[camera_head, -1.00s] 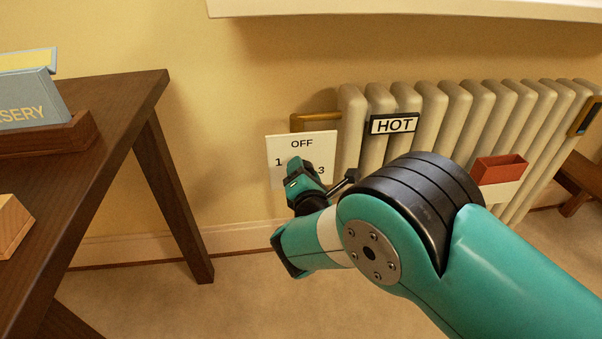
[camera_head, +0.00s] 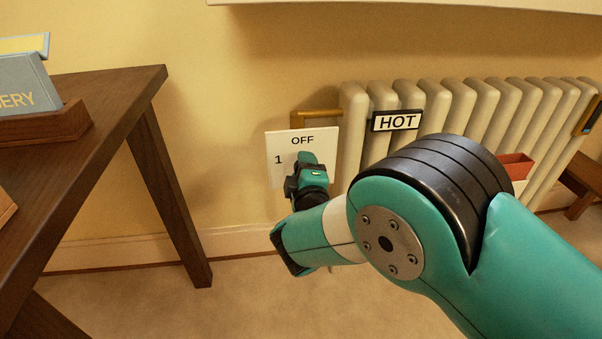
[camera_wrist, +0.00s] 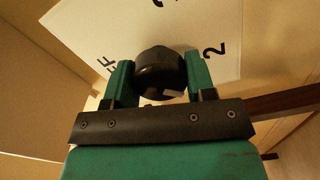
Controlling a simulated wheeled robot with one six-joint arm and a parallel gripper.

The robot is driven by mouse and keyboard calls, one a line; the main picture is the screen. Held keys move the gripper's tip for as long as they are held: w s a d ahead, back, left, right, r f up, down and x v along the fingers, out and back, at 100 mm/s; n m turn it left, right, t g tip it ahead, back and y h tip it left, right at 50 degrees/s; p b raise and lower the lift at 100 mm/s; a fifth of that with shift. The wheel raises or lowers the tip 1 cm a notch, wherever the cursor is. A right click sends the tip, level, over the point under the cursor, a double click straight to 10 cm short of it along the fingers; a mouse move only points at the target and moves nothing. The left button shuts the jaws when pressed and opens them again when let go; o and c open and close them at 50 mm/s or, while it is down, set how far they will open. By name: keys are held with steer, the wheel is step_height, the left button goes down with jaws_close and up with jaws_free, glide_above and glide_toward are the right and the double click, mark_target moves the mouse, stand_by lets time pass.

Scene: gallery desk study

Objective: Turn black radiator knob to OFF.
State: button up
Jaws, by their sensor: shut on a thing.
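The black radiator knob (camera_wrist: 158,70) sits on a white dial plate (camera_head: 279,147). My gripper (camera_wrist: 153,79) is shut on the knob, with one green finger on each side of it. In the wrist view the plate (camera_wrist: 205,20) appears turned, with part of OFF at left and a 2 at right. A white mark on the knob faces the lower side of that view; I cannot tell its exact setting. In the head view OFF and 1 are readable, while my gripper (camera_head: 307,165) hides the knob and the plate's right and lower parts.
The cream radiator (camera_head: 440,100) with a HOT sign (camera_head: 396,121) stands right of the plate. A brass-coloured pipe (camera_head: 316,117) runs behind the plate's top. A dark wooden desk (camera_head: 105,95) stands at left. Carpet (camera_head: 240,300) below is clear.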

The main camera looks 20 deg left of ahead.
steer(key=m+b, duration=0.1)
steer(key=m, duration=0.1)
steer(key=m+b, duration=0.1)
steer(key=m, duration=0.1)
steer(key=shift+s+a+f+m, duration=0.15)
steer(key=shift+s+f+m, duration=0.05)
steer(key=shift+m, duration=0.1)
steer(key=m+b, duration=0.3)
steer(key=shift+m, duration=0.3)
steer(key=m+b, duration=0.3)
steer(key=shift+m+b, duration=0.3)
steer(key=m+b, duration=0.3)
steer(key=shift+f+m+b, duration=0.1)
steer(key=shift+m+b, duration=0.2)
steer(key=shift+b, duration=0.1)
steer(key=m+b, duration=0.6)
steer(key=b, duration=0.1)
steer(key=shift+w, duration=0.1)
steer(key=m+b, duration=0.4)
steer(key=shift+d, duration=0.2)
steer(key=shift+m+b, duration=0.7)
steer(key=shift+r, duration=0.2)
